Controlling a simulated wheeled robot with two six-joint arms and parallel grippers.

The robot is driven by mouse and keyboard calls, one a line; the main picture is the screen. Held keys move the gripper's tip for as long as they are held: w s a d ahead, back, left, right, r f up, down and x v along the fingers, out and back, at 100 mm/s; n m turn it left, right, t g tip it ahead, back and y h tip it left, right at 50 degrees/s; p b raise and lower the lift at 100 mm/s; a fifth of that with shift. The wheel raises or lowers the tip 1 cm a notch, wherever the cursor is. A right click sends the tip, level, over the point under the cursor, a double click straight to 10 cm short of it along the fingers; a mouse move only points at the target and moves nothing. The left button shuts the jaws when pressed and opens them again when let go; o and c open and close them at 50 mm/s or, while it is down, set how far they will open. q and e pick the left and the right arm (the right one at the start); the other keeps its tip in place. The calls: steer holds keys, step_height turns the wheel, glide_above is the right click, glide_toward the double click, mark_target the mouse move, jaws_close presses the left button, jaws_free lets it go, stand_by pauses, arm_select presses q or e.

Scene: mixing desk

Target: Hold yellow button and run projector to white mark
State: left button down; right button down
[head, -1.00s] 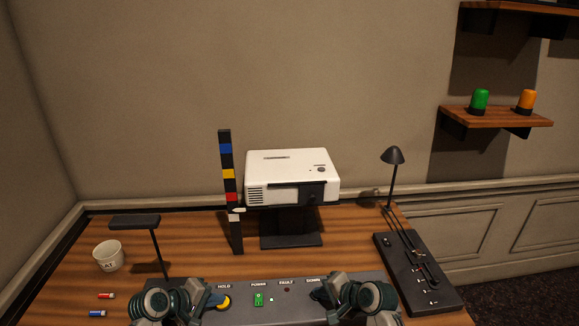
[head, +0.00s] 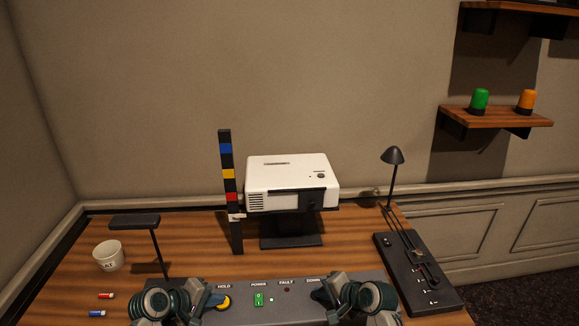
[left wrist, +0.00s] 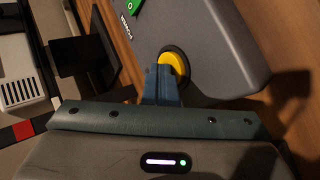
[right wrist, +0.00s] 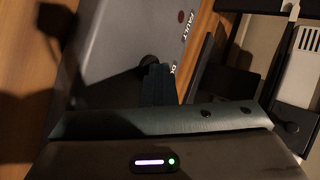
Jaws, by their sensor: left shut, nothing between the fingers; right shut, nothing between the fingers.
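The white projector (head: 287,182) sits on a black lift stand beside an upright scale post (head: 226,150) with blue, yellow, red and white marks. Its white pointer (head: 237,216) overlaps the level of the white mark, which it largely hides. My left gripper (head: 216,299) is shut with its tips at the yellow HOLD button (head: 224,303). The yellow button (left wrist: 174,63) is partly covered by those tips in the left wrist view. My right gripper (head: 319,294) is shut with its tips at the dark DOWN button (right wrist: 148,62); contact is hard to tell.
A white cup (head: 108,256), two small cylinders and a black stand are left. A black panel with a lamp (head: 393,156) is right.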

stand_by(0.5)
steer(key=shift+r, duration=0.55)
arm_select(q)
steer(key=shift+r, duration=0.1)
arm_select(e)
steer(key=shift+r, duration=0.15)
arm_select(q)
steer(key=shift+r, duration=0.45)
arm_select(e)
steer(key=shift+r, duration=0.45)
